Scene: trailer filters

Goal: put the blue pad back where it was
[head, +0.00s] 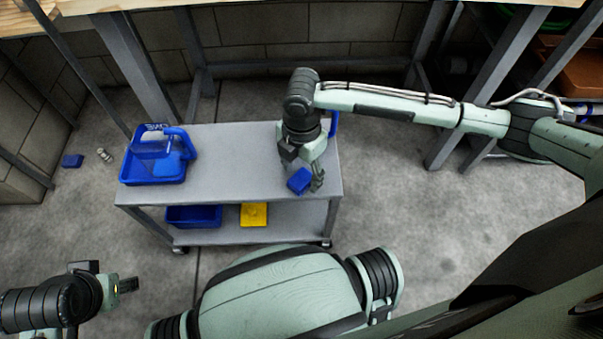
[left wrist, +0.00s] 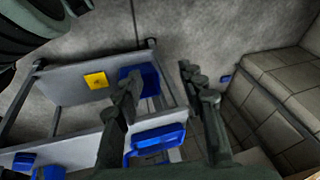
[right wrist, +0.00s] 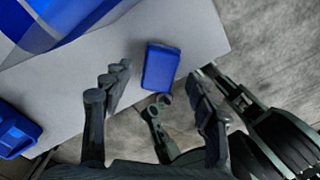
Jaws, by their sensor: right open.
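A blue pad (head: 299,181) sits on the top of the grey cart (head: 225,165), near its right front corner. In the right wrist view the pad (right wrist: 161,67) lies beyond and between my fingers, near the top's edge. My right gripper (head: 303,172) is open right over the pad in the head view; I cannot tell whether a finger touches it. My left gripper (head: 128,285) is away from the cart at lower left; its fingers stand apart and empty in the left wrist view (left wrist: 168,85).
A blue tray (head: 153,178) stands at the top's left end. The lower shelf holds a blue bin (head: 194,216) and a yellow pad (head: 254,214). Mid-top is clear.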

